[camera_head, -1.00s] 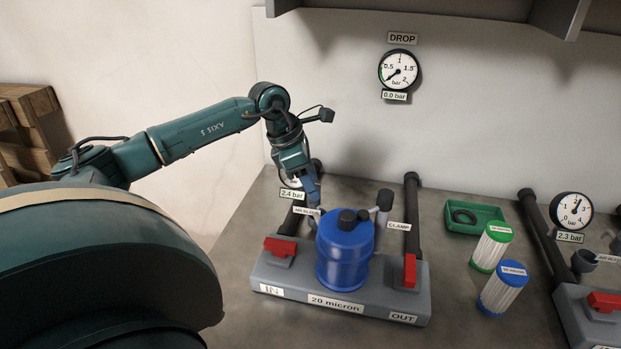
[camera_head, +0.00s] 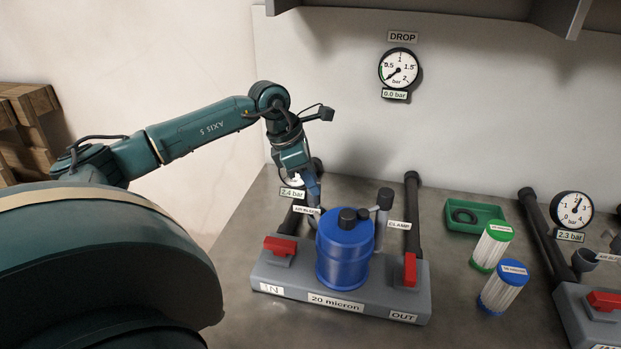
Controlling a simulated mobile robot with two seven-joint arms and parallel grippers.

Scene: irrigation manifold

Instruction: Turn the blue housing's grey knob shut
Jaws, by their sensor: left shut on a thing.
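The blue housing (camera_head: 343,256) stands upright on a grey base labelled 20 micron, IN and OUT. It has a dark cap (camera_head: 348,217) on its lid. My left gripper (camera_head: 314,203) reaches down behind the housing's upper left edge, by the AIR BLEED label (camera_head: 306,211). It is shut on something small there. That is where the grey knob would be, but the fingers and the housing hide it, so its position cannot be read. My right gripper is out of view.
Red valve handles sit on the base at left (camera_head: 281,246) and right (camera_head: 410,269). A CLAMP post (camera_head: 383,206) stands behind the housing. Two filter cartridges (camera_head: 493,246) and a green tray (camera_head: 473,217) are at right. The DROP gauge (camera_head: 398,69) reads 0.0 bar.

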